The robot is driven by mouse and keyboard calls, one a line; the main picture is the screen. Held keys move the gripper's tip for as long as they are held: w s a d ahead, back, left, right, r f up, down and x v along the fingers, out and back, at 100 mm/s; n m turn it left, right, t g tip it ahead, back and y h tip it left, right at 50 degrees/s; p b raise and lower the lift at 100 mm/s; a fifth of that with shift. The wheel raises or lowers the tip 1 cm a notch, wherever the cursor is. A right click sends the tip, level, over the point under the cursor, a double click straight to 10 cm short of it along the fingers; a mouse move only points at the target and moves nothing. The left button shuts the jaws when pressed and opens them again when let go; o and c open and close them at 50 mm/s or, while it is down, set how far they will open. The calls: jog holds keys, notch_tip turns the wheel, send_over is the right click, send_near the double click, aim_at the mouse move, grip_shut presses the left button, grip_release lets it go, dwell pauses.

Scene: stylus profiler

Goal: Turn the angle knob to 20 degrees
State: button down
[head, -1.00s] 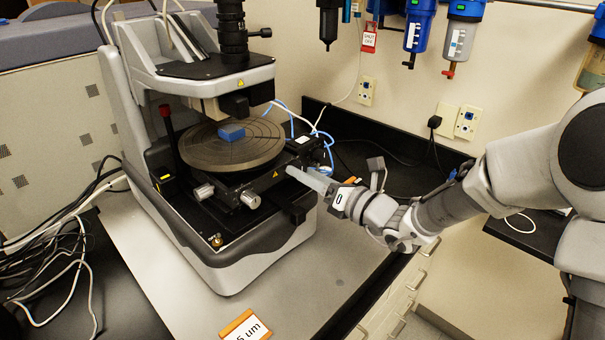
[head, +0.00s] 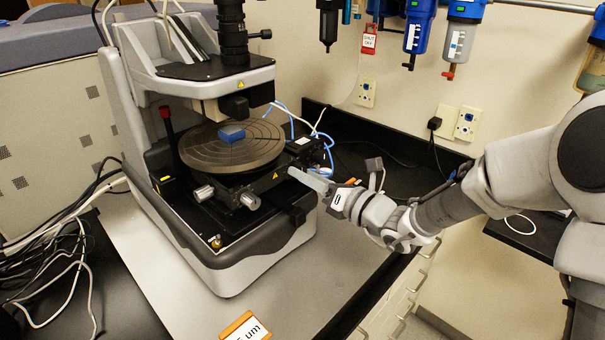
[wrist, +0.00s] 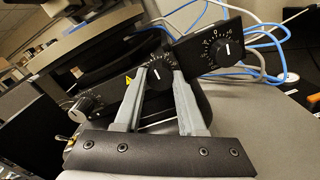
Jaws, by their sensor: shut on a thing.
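The stylus profiler (head: 235,255) stands on the bench, with a round stage (head: 205,150) bearing a small blue block (head: 231,133). In the wrist view, my gripper (wrist: 160,75) has its two grey fingers closed on a black dial knob (wrist: 159,75) with a white pointer line. The fingertips are on either side of this knob, and the fingers hide part of its dial. A second dial knob (wrist: 226,50) with a white scale sits to its right, and a silver-edged knob (wrist: 85,103) is to its left. I cannot read any label that tells which is the angle knob.
Blue tubes (wrist: 205,15) and cables run behind the right dial. A grey cable plug (head: 375,165) is behind my gripper. The bench top right of the profiler's base is clear.

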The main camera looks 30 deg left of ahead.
jog(key=shift+r+m+p, duration=0.3)
jog(key=shift+m+p, duration=0.3)
jog(key=shift+p, duration=0.45)
jog(key=shift+m+p, duration=0.5)
jog(key=shift+p, duration=0.15)
jog(key=m+p, duration=0.3)
jog(key=p, duration=0.1)
jog(key=shift+f+m, duration=0.1)
jog(key=shift+m, duration=0.3)
jog(key=shift+f, duration=0.25)
jog(key=c, duration=0.5)
grip_release()
jog(key=p+v, duration=0.1)
jog(key=v, duration=0.7)
jog(key=shift+p, duration=0.35)
